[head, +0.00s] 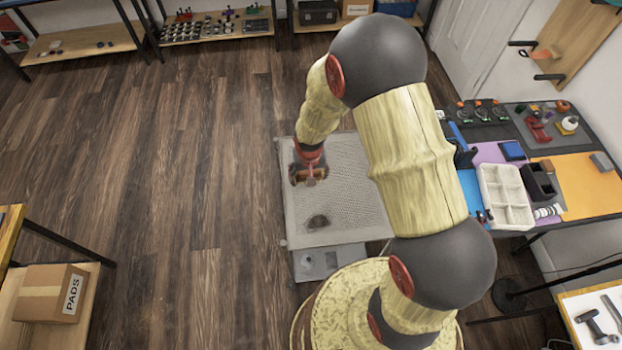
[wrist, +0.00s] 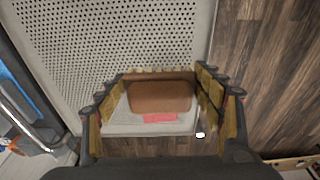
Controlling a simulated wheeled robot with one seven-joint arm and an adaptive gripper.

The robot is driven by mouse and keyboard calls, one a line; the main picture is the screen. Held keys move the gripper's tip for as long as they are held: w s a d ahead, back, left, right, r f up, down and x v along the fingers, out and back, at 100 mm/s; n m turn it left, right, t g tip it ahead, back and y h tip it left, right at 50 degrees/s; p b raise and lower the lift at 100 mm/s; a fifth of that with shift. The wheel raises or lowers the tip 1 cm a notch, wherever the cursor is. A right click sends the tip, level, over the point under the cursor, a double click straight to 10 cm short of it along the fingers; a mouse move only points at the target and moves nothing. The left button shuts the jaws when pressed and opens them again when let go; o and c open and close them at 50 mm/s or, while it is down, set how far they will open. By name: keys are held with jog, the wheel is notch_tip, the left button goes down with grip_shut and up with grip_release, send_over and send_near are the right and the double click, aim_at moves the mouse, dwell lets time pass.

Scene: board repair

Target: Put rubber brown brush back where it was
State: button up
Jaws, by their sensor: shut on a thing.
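My gripper (head: 310,172) hangs above the grey perforated bench top (head: 350,190) near its left edge in the head view. In the wrist view my gripper (wrist: 160,78) is shut on a brown block-like thing, which looks like the rubber brown brush (wrist: 160,97). The brush lies between the two fingers and seems held above the surface. Its underside is hidden. A small red patch (wrist: 160,118) shows just below it in the wrist view.
A dark round patch (head: 318,221) lies on the bench top; I cannot tell if it is a thing or a shadow. A side table at right holds a white compartment tray (head: 506,196) and a black bin (head: 538,181). Wood floor (head: 180,200) is clear at left.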

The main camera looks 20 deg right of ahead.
jog(key=w+f, duration=0.1)
jog(key=w+d+f, duration=0.1)
jog(key=f, duration=0.1)
jog(key=w+d+f, duration=0.1)
jog(key=f, duration=0.1)
jog(key=shift+w+f+b, duration=0.15)
jog(key=shift+w+b, duration=0.05)
jog(key=shift+b, duration=0.2)
jog(key=shift+f+b, duration=0.35)
jog(key=shift+f, duration=1.15)
jog(key=shift+f, duration=0.15)
jog(key=o, duration=1.1)
jog(key=shift+c, duration=0.2)
